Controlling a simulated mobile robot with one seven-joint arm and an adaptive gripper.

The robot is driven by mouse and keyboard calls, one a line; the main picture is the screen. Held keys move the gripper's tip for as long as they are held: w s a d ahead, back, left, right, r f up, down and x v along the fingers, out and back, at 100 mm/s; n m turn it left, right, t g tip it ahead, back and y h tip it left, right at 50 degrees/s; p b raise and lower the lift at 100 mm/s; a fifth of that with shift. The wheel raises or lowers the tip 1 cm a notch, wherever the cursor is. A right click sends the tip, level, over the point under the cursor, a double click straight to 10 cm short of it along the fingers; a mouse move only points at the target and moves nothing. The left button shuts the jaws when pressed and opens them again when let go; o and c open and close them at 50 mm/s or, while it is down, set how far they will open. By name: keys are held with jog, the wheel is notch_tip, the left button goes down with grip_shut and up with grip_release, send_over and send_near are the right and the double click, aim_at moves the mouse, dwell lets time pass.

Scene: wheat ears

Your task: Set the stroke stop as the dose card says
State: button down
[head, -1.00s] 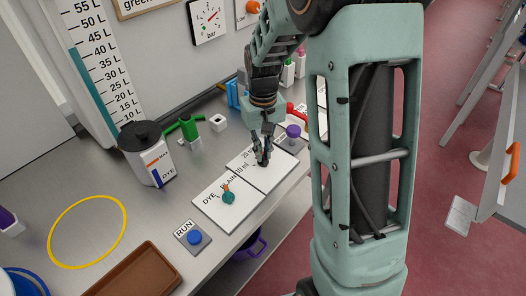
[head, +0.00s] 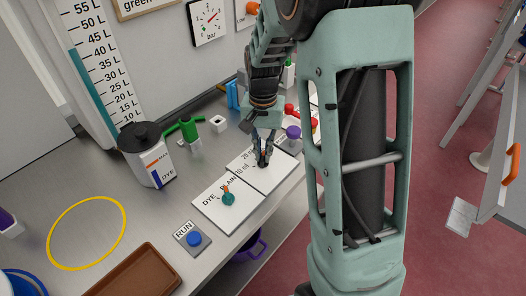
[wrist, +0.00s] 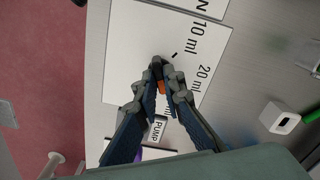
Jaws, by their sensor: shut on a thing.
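The stroke stop is a small dark knob (wrist: 157,66) with an orange pointer (wrist: 161,87) on a white plate (wrist: 140,45). Labels for 10 ml, 20 ml and a third, partly hidden value stand around it. My gripper (wrist: 164,80) is shut on the knob, and its fingers cover much of it. The pointer shows between the fingertips, on the side away from the "PLAIN" label. In the head view my gripper (head: 263,157) stands over the white plate (head: 282,176). A framed card (head: 140,5) reading "green" is cut off at the top.
A teal DYE/PLAIN selector (head: 228,198) is on the neighbouring plate. A RUN button (head: 194,238) stands nearer. A dye jug (head: 147,155), a green tap-like part (head: 186,130) and a white block (head: 218,124) stand behind. Bare bench lies around the yellow ring (head: 55,228).

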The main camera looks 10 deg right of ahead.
aim_at(263, 156)
dwell(0.3)
jog(key=c, duration=2)
grip_release()
jog(key=shift+c, duration=0.2)
jog(key=shift+r, duration=0.1)
notch_tip(263, 156, up, 12)
